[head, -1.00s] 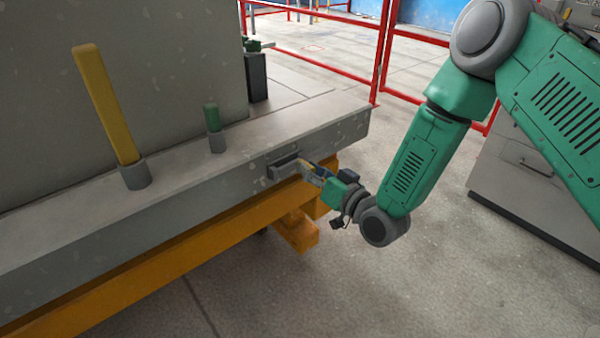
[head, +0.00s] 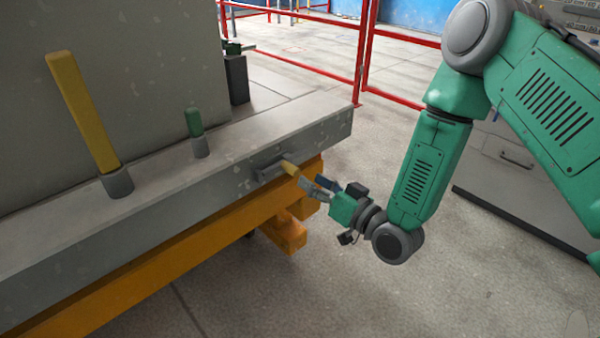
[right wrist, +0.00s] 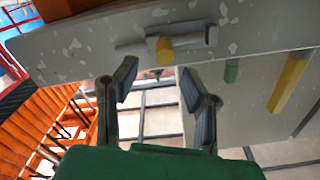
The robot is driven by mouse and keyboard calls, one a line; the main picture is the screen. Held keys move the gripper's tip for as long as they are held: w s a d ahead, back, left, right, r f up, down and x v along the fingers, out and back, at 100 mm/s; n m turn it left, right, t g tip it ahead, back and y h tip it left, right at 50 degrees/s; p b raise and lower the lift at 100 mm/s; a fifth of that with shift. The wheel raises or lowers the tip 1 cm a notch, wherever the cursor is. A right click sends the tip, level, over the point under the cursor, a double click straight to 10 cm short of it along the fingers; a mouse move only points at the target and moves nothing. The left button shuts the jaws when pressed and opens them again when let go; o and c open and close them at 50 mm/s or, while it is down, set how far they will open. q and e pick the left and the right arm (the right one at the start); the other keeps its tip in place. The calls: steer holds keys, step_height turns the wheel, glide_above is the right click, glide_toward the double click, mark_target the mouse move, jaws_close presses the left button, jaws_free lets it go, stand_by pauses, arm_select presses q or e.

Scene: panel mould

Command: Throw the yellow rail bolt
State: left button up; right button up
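The yellow rail bolt (head: 289,168) sticks out as a short yellow handle from a grey bracket (head: 268,172) on the front face of the grey rail, near its right end. In the right wrist view the yellow handle (right wrist: 165,49) shows end-on against the bracket. My right gripper (head: 310,185) is just off the handle's outer end in the head view. In the right wrist view its two fingers (right wrist: 158,82) are spread wide with nothing between them, and the handle lies beyond the tips. My left gripper is not in view.
A tall yellow bar (head: 84,115) and a short green pin (head: 194,122) stand in grey sockets on the rail's top. An orange beam (head: 180,265) runs under the rail. A red guard frame (head: 365,50) stands behind. The floor in front is clear.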

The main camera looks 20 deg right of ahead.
steer(key=v, duration=0.6)
steer(key=shift+d, duration=0.15)
steer(key=shift+f, duration=0.1)
stand_by(0.3)
steer(key=s+a+f+n+g+h+p, duration=0.1)
steer(key=s+a+f+g, duration=0.1)
steer(key=s+f+g, duration=0.45)
steer(key=s+d+f+g+h+p, duration=0.1)
steer(key=s+f+g, duration=0.4)
steer(key=s, duration=0.5)
steer(key=s+d+f+g+h+p, duration=0.1)
steer(key=s+f+g+h, duration=0.3)
steer(key=s, duration=0.6)
steer(key=shift+d+f+g, duration=0.45)
steer(key=shift+d+f, duration=0.15)
steer(key=shift+f, duration=0.25)
